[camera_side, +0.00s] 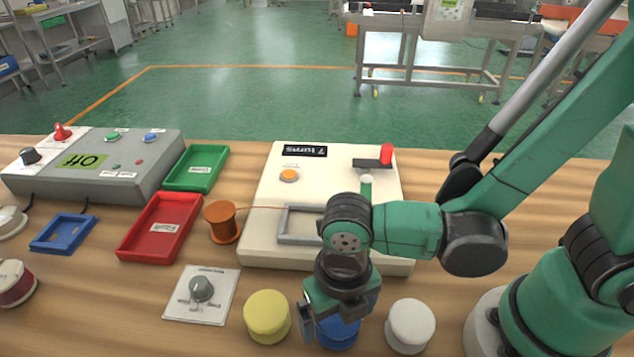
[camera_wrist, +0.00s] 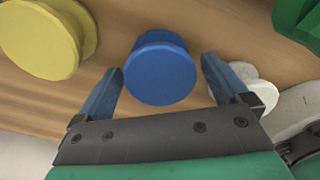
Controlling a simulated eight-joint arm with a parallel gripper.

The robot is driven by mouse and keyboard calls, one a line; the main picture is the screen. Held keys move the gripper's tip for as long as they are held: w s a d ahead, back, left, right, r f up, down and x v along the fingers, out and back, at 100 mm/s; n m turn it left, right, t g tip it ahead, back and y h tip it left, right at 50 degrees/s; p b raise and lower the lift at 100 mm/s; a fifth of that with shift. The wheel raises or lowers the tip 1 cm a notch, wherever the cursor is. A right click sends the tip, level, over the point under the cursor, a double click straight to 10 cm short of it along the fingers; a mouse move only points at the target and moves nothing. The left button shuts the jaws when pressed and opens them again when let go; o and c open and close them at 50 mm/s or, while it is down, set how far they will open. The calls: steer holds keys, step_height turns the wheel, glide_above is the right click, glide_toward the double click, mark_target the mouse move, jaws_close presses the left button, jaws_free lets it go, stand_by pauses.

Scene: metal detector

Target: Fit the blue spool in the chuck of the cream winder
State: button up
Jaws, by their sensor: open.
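The blue spool (camera_wrist: 160,70) stands on the wooden table between the yellow and white spools. In the side view the blue spool (camera_side: 338,333) is partly hidden behind my gripper (camera_side: 338,312). In the wrist view my gripper (camera_wrist: 160,85) is open, with one finger on each side of the blue spool and gaps showing. The cream winder (camera_side: 256,228) lies behind my gripper, with a grey frame (camera_side: 285,238), an orange button, a red-ended lever and a "7 turns" display. My arm covers part of the winder, and I cannot make out its chuck clearly.
A yellow spool (camera_side: 267,317) and a white spool (camera_side: 410,325) flank the blue one closely. A copper-coloured spool (camera_side: 222,222) has a thread running to the winder. A dial plate (camera_side: 202,293), red tray (camera_side: 160,227), green tray (camera_side: 196,168) and grey control box (camera_side: 150,165) stand left.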

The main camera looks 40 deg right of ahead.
steer(key=c, duration=0.9)
steer(key=shift+r, duration=2.25)
steer(key=shift+c, duration=0.2)
steer(key=w+d+r+m, duration=0.3)
steer(key=w, duration=0.4)
steer(key=w+d+r+m, duration=0.2)
steer(key=w+d+m, duration=0.1)
steer(key=w, duration=0.4)
steer(key=shift+d+f, duration=0.15)
steer(key=shift+f, duration=1.8)
